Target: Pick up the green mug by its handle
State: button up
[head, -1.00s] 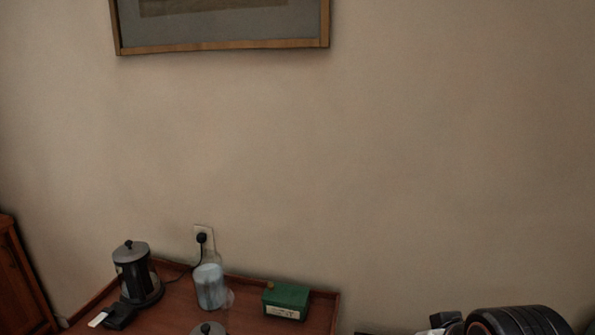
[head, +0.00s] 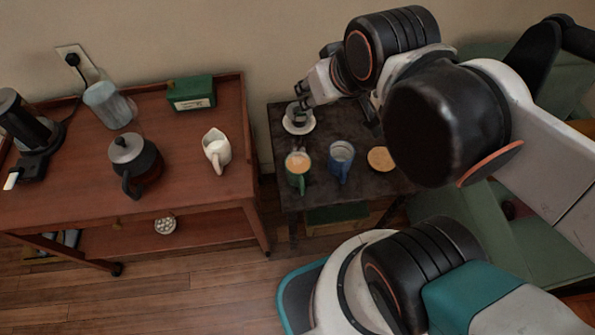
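The green mug (head: 299,172) stands upright on a small dark table (head: 290,205), with a tan drink or froth inside. Its handle points down toward the front of the picture. My gripper (head: 300,101) is above the back part of the dark table, over a white saucer (head: 299,124) with a dark cup on it. The gripper is behind the green mug and apart from it. The fingers are small and dark here, and I cannot tell whether they are open or shut.
A blue mug (head: 341,160) stands just right of the green mug, with a round tan coaster (head: 380,159) beyond it. Left is a wooden cart (head: 190,200) with a white pitcher (head: 216,150), dark teapot (head: 134,165), green box (head: 191,93) and glass jar (head: 110,105). A green armchair (head: 480,215) is right.

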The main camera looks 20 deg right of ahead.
aim_at(299, 176)
jog(key=k+u, duration=0.15)
jog(key=k, duration=1.95)
